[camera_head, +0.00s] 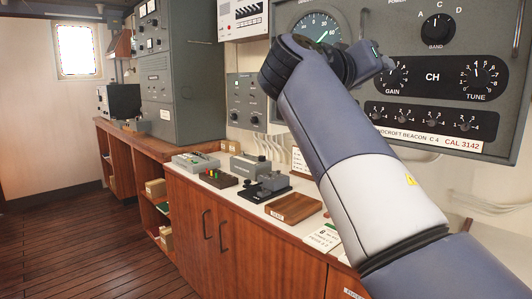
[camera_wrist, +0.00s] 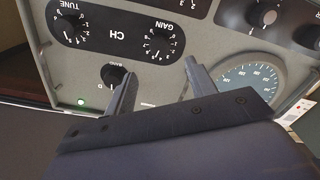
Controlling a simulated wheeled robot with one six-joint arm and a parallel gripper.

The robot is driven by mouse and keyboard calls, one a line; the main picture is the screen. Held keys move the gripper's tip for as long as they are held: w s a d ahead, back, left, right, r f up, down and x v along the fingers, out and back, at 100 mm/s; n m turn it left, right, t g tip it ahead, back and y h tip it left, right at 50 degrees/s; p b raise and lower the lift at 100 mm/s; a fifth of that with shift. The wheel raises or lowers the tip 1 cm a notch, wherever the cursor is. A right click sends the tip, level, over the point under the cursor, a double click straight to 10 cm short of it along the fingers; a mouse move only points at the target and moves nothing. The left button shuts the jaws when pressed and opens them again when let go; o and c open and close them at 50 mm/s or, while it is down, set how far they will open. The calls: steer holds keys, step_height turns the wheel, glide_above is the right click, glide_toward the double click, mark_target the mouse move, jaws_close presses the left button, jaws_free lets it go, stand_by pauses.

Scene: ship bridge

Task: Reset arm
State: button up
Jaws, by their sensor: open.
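My gripper (camera_wrist: 161,70) shows in the wrist view with its two dark fingers apart and nothing between them. It is in front of the grey radio panel (camera_wrist: 135,65), which appears upside down there. The band knob (camera_wrist: 112,75) shows just left of the left finger, and the round dial (camera_wrist: 250,82) is right of the right finger. In the head view my arm reaches up across the radio panel (camera_head: 430,90) and covers part of it. The gripper's fingers cannot be made out in that view.
A wooden counter with a white top (camera_head: 213,177) runs below the panel. It carries a telegraph key (camera_head: 265,187), a block with coloured pegs (camera_head: 223,178), a wooden tray (camera_head: 293,207) and a card (camera_head: 322,235). A tall grey cabinet (camera_head: 178,95) stands further left. The plank floor (camera_head: 85,240) is clear.

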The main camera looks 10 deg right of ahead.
mark_target(390, 76)
steer(key=x, duration=0.8)
steer(key=shift+w+d+p, duration=0.25)
steer(key=shift+d+p, duration=0.1)
steer(key=shift+p, duration=0.05)
steer(key=shift+s+a, duration=0.1)
steer(key=shift+a, duration=0.05)
